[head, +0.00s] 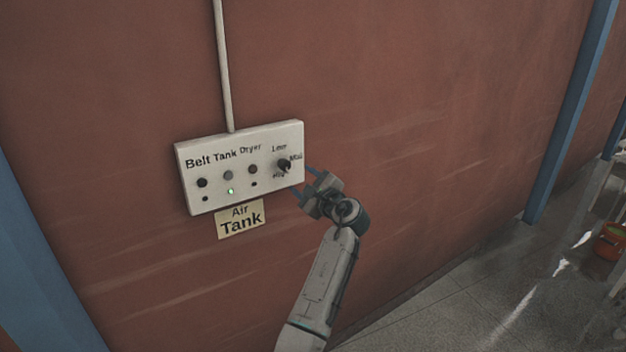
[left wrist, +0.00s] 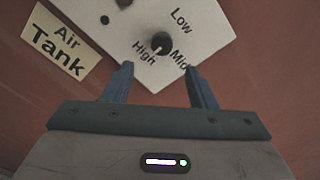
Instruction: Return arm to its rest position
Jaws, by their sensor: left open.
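My left gripper (head: 306,181) is in front of the wall panel, at the right edge of the control box (head: 217,190) in the head view. Its two blue fingers are apart with nothing between them, and they also show in the left wrist view (left wrist: 157,84). The black knob (head: 284,165), marked Low, Mid and High, is just beyond the fingertips. In the left wrist view the knob (left wrist: 160,43) stands clear of the fingers. My right gripper is in neither view.
A conduit (head: 224,70) runs up the red wall. Open floor and an orange bucket (head: 610,241) are at right.

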